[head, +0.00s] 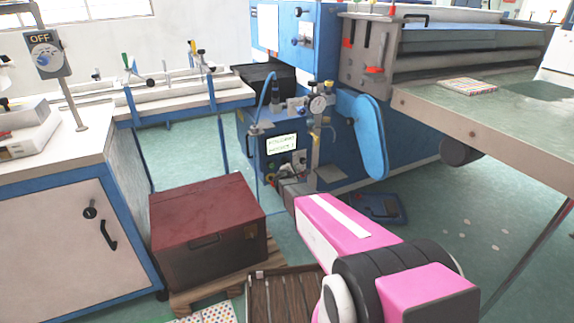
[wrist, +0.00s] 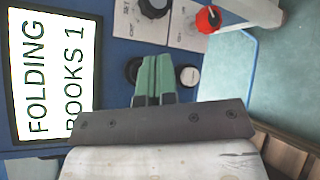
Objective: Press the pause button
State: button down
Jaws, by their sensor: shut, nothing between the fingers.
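The blue machine's control panel has a lit screen (head: 282,143) with small round buttons below it. In the wrist view the screen (wrist: 50,75) reads "FOLDING BOOKS 1", turned sideways. My gripper (head: 289,172) is in front of the lower part of the panel. In the wrist view its green fingers (wrist: 154,72) are together and empty. A black round button (wrist: 133,70) shows just left of the fingers, and a pale round button (wrist: 190,77) just right. I cannot read a pause label on any button, and the fingers hide part of the panel. Contact is not clear.
A red knob (wrist: 208,18) and a black round knob (wrist: 155,6) are beyond the fingers. A dark red box (head: 207,230) stands on a pallet to the left. A slatted wooden crate (head: 285,297) is below my arm. A pressure gauge (head: 318,105) is above the panel.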

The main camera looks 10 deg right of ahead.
jog(key=shift+w+a, duration=0.25)
jog(key=shift+w, duration=0.5)
jog(key=shift+w+a, duration=0.25)
jog(key=shift+w, duration=0.6)
dwell(0.8)
jog(key=shift+w+a, duration=0.1)
jog(key=shift+w, duration=0.15)
jog(key=shift+w+a, duration=0.2)
jog(key=shift+w, duration=0.35)
dwell(0.9)
jog(key=shift+s, duration=0.1)
jog(key=shift+s+d, duration=0.3)
jog(key=shift+s, duration=0.55)
jog(key=shift+s, duration=0.15)
jog(key=shift+s+d, duration=0.25)
jog(key=shift+s, duration=0.5)
jog(key=shift+s+d, duration=0.3)
jog(key=shift+s, duration=0.45)
jog(key=shift+s+d, duration=0.25)
jog(key=shift+s, duration=0.5)
